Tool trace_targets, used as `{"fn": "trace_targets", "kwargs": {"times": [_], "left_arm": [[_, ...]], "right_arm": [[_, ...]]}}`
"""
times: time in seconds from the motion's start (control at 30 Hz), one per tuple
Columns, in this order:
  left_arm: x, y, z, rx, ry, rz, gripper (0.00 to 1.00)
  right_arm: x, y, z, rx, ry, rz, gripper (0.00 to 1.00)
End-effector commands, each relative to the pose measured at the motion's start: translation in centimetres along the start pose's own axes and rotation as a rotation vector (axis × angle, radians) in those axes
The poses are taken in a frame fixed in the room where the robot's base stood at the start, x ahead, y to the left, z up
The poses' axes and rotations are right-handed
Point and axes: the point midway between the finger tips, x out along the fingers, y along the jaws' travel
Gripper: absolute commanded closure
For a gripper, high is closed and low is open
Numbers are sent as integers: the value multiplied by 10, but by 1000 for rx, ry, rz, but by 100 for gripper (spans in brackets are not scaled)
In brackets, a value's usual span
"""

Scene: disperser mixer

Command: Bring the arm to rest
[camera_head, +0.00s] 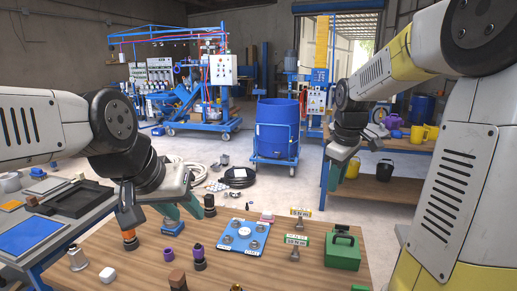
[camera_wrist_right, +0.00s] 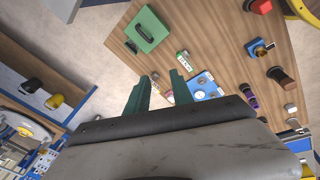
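My left gripper (camera_head: 178,211) hangs over the back left part of the wooden table, its teal fingers pointing down. The gap between its fingers is unclear from here, and I see no object clearly held in it. My right gripper (camera_head: 333,174) is held up beyond the table's back right, in front of the shelf. It also shows in the right wrist view (camera_wrist_right: 158,92), where its two teal fingers stand apart with nothing between them.
A blue drum (camera_head: 277,128) stands behind. A shelf (camera_head: 400,188) stands right; a side bench with trays (camera_head: 28,236) left.

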Motion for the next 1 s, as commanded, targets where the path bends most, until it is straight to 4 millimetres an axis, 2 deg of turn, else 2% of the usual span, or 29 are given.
{"fn": "trace_targets", "kwargs": {"times": [0.03,0.2,0.33,0.5,0.7,1.0], "left_arm": [[0,0,0,0,0,0,64],[0,0,0,0,0,0,64],[0,0,0,0,0,0,64],[0,0,0,0,0,0,64],[0,0,0,0,0,0,64],[0,0,0,0,0,0,64]], "right_arm": [[-16,-15,4,50,25,18,72],[-52,-65,20,253,115,40,72],[-71,-104,36,411,195,36,72],[-82,-149,57,599,296,0,72],[-83,-178,71,733,366,-45,72],[-82,-184,73,764,379,-57,72]]}}
